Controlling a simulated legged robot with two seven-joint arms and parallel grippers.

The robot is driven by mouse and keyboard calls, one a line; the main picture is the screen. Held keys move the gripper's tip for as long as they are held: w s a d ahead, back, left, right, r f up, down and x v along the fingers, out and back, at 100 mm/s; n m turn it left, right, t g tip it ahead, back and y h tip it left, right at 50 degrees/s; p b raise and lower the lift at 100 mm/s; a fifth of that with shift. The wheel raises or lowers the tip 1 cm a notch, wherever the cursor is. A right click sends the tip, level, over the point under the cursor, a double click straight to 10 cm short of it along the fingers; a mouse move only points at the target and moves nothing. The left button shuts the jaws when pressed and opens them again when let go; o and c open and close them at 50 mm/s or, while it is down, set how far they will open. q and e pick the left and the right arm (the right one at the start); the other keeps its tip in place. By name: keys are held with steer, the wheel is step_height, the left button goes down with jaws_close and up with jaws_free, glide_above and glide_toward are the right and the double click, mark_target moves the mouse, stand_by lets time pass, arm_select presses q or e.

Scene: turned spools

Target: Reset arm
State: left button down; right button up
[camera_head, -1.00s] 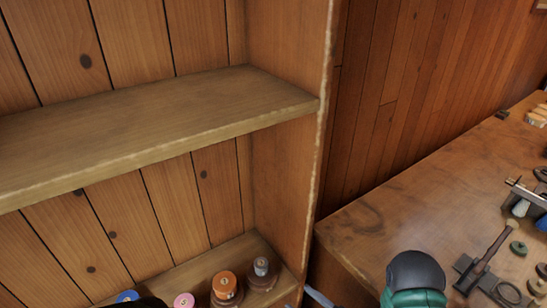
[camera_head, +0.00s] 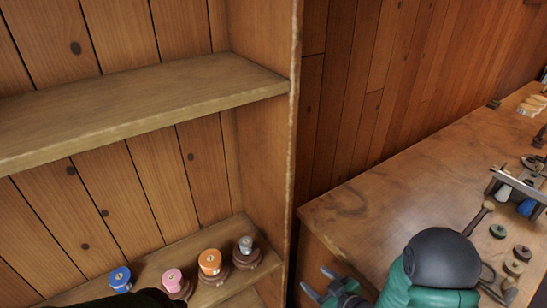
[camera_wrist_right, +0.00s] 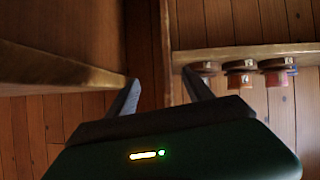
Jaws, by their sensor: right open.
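My right gripper (camera_head: 315,282) is open and empty in the gap between the shelf unit and the workbench. Its two spread fingers (camera_wrist_right: 162,88) also show in the right wrist view, with nothing between them. Several turned spools stand in a row on the lower shelf: one with a blue top (camera_head: 120,279), one pink (camera_head: 173,281), one orange (camera_head: 211,263) and one grey (camera_head: 246,253). The right gripper is right of the spools and apart from them. A dark shape at the bottom left covers part of the shelf front; my left gripper cannot be made out.
The wooden shelf unit (camera_head: 293,120) has an empty upper shelf (camera_head: 150,105). The workbench (camera_head: 390,205) at right carries a mallet (camera_head: 480,218), a metal tool with a blue part (camera_head: 520,190) and small round pieces (camera_head: 515,267). The bench's near-left top is clear.

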steer(key=s+d+r+m+g+h, duration=0.1)
steer(key=d+r+m+g+h, duration=0.15)
steer(key=d, duration=0.25)
steer(key=s+d+r+m+g+h, duration=0.1)
steer(key=s+r+m+g, duration=0.1)
steer(key=s, duration=0.5)
steer(key=s+d+r+m+g+h, duration=0.1)
steer(key=s+r+m+g+h, duration=0.1)
steer(key=s, duration=0.5)
steer(key=shift+s+d+r+m+g, duration=0.15)
steer(key=shift+d+m+g, duration=0.05)
steer(key=shift+m+g, duration=0.25)
steer(key=shift+s+h, duration=0.1)
steer(key=shift+h, duration=0.25)
steer(key=shift+a, duration=0.1)
